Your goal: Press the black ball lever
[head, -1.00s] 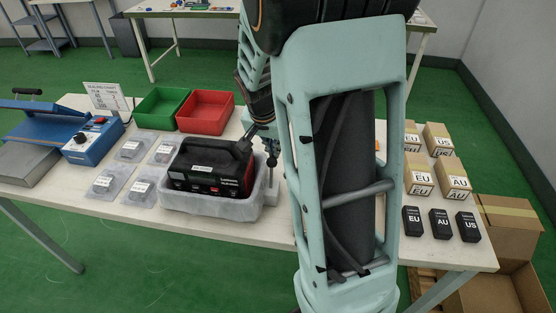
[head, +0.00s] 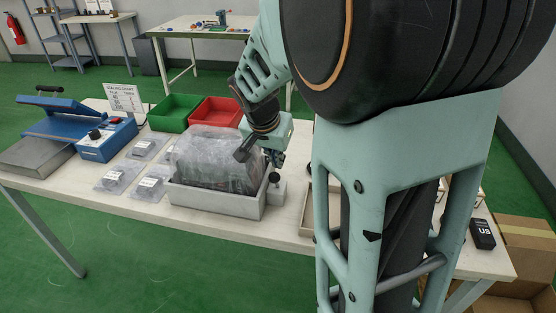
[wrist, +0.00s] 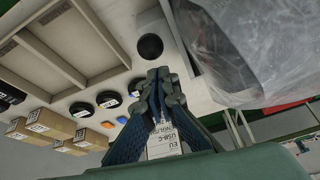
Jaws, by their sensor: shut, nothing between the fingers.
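The black ball lever (head: 274,178) stands at the right end of the grey tray, on a light grey block. Its round black ball also shows in the wrist view (wrist: 150,46), just beyond my fingertips. My gripper (wrist: 158,76) is shut and empty. In the head view my gripper (head: 277,158) hangs just above the ball; I cannot tell whether they touch. The grey tray (head: 215,203) holds the power station, which is wrapped in clear plastic film (head: 208,155). The film also fills the upper right of the wrist view (wrist: 255,45).
Red (head: 215,112) and green (head: 174,112) bins stand behind the tray. Bagged parts (head: 115,178) and a blue sealing machine (head: 105,140) lie to the left. A wooden divided tray (wrist: 75,40), small boxes (wrist: 45,122) and black discs (wrist: 82,109) lie on the lever's other side.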

